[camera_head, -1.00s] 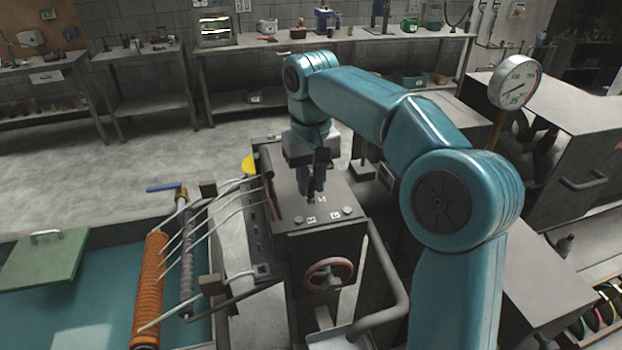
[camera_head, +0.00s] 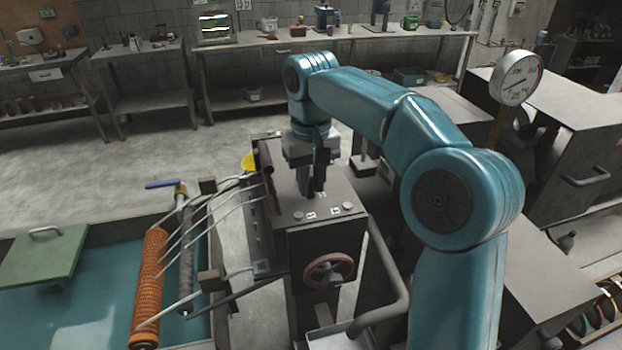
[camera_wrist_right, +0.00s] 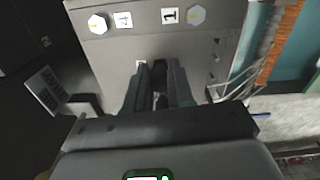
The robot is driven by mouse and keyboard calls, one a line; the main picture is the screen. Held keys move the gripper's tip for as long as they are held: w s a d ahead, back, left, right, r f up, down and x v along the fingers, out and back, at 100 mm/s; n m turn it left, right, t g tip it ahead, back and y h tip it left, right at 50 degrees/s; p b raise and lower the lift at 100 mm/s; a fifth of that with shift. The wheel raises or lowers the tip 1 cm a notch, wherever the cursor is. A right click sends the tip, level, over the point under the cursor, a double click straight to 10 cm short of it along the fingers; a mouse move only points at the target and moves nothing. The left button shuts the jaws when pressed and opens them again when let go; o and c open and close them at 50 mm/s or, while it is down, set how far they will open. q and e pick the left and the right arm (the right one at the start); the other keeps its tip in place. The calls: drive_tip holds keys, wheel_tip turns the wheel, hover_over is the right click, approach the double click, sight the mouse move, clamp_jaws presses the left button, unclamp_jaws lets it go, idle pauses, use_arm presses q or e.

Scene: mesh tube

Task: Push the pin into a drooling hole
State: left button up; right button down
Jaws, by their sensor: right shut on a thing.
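My right gripper (camera_head: 314,192) points down at the top of a dark metal box-shaped machine (camera_head: 325,238) in the middle of the head view. In the right wrist view my right gripper's fingers (camera_wrist_right: 160,100) are close together and shut on a small dark thing between them, most likely the pin. The fingers hide most of it and the hole under it. Numbered labels and hexagonal bolts mark the machine's top; labels 4 (camera_wrist_right: 123,19) and 1 (camera_wrist_right: 170,15) show in the right wrist view. I cannot tell whether the pin touches a hole. My left gripper is not in view.
A red handwheel (camera_head: 328,271) is on the machine's front. A pressure gauge (camera_head: 515,78) stands at the right. An orange mesh tube (camera_head: 149,285) with thin pipes lies over a teal basin (camera_head: 95,270) at the left, near a green lid (camera_head: 42,257).

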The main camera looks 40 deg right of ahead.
drive_tip(key=shift+f, duration=0.15)
drive_tip(key=c, duration=0.9)
unclamp_jaws()
